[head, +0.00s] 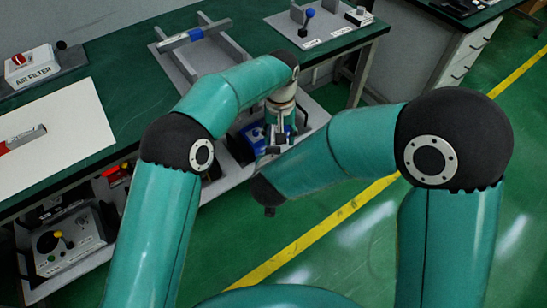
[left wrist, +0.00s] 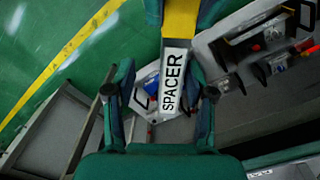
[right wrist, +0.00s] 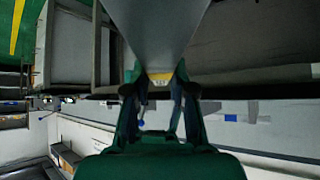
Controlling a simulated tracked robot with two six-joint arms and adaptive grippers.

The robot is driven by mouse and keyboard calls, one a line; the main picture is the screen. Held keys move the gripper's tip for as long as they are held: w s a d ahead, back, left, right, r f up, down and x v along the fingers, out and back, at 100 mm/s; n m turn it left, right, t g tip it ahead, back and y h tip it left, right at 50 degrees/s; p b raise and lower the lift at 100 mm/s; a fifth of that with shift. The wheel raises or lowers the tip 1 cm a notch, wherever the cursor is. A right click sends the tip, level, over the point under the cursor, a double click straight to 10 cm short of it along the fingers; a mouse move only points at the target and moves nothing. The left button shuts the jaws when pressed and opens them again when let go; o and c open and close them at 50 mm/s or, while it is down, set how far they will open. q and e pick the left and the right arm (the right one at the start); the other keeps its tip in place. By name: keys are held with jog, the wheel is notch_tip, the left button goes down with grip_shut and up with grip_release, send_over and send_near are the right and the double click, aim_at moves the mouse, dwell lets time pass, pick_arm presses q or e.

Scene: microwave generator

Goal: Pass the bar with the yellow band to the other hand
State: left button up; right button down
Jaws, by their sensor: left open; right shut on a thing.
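The bar with the yellow band (left wrist: 180,20) shows in the left wrist view, with a white SPACER label running down between my left fingers. My left gripper (left wrist: 160,93) is open, one finger on each side of the bar; whether they touch it I cannot tell. In the right wrist view the grey bar (right wrist: 155,30) comes down from the top, and yellow shows between the fingertips. My right gripper (right wrist: 160,92) is shut on this bar. In the head view my left gripper (head: 276,138) hangs beyond the table's front edge; my right forearm hides most of the right gripper.
A bar with a blue band (head: 182,39) lies on a grey rack on the green table. A red-ended bar (head: 22,138) lies on a white board. An air filter box (head: 30,66) stands at left. Lower shelves hold several devices. Open green floor lies to the right.

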pick_arm(q)
notch_tip(320, 180, up, 12)
jog(key=f, duration=0.1)
jog(key=w+a+f+m+t, duration=0.1)
jog(key=w+a+f+t, duration=0.3)
jog(key=w+a+f, duration=0.4)
jog(key=s+f+g+h, duration=0.1)
jog(key=s+f, duration=0.2)
jog(key=f, duration=0.3)
jog(key=s+f+h, duration=0.1)
jog(key=s+f, duration=0.3)
jog(key=f, duration=0.2)
jog(key=s+a+f+n, duration=0.1)
jog(key=s+a+f, duration=0.2)
jog(key=s, duration=0.6)
jog(key=s+a+f+n+g+h, duration=0.1)
jog(key=s+a+f, duration=0.2)
jog(key=s, duration=0.6)
jog(key=s+a+f+n+g+h, duration=0.1)
jog(key=s+a+f+n, duration=0.1)
jog(key=s+f, duration=0.4)
jog(key=s+a, duration=0.1)
jog(key=s, duration=0.2)
jog(key=shift+s+f, duration=0.25)
jog(key=shift+f, duration=0.05)
